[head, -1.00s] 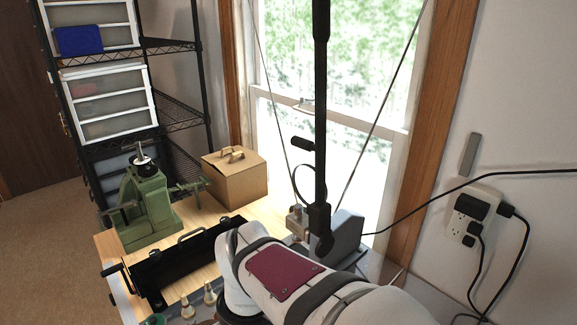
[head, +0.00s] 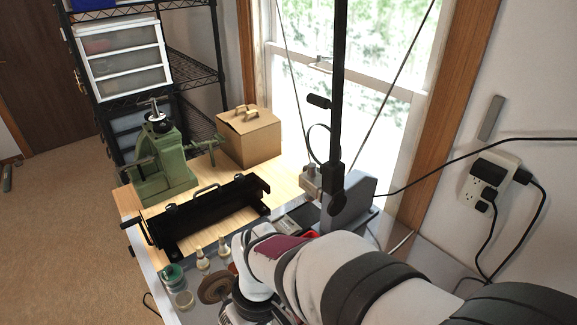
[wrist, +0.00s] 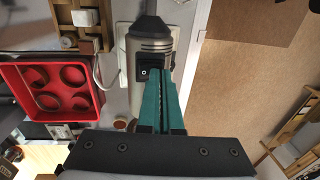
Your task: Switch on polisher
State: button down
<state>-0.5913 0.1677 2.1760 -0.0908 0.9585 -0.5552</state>
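The polisher (wrist: 155,30) is a silver cylinder with a dark band, in the upper middle of the wrist view. A black rocker switch (wrist: 143,72) with a small white mark sits on its side. My gripper (wrist: 161,73) has two teal fingers lying together with nothing seen between them. Its tips are over the polisher, just right of the switch; I cannot tell whether they touch. In the head view a brown wheel (head: 213,289) shows beside my arm, which hides most of the polisher and my gripper.
A red tray (wrist: 42,103) with round wells lies left in the wrist view. In the head view a black metal tool (head: 205,215), a green press (head: 160,170) and a cardboard box (head: 250,138) stand on the table. Small bottles (head: 202,258) stand near the brown wheel.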

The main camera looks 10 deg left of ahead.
jog(key=shift+d+f, duration=0.1)
jog(key=shift+f, duration=0.25)
jog(key=shift+w+d+r, duration=0.1)
jog(key=shift+w+d, duration=0.35)
jog(key=shift+d, duration=0.15)
notch_tip(320, 180, up, 14)
jog(key=w, duration=0.1)
jog(key=shift+w+d+r, duration=0.15)
jog(key=shift+w+d, duration=0.05)
jog(key=shift+d, duration=0.2)
jog(key=f, duration=0.4)
jog(key=s+a+f, duration=0.1)
jog(key=f, duration=0.4)
jog(key=s+a+f, duration=0.1)
jog(key=f, duration=0.3)
jog(key=shift+s+f, duration=0.15)
jog(key=shift+f, duration=0.15)
jog(key=shift+f, duration=0.1)
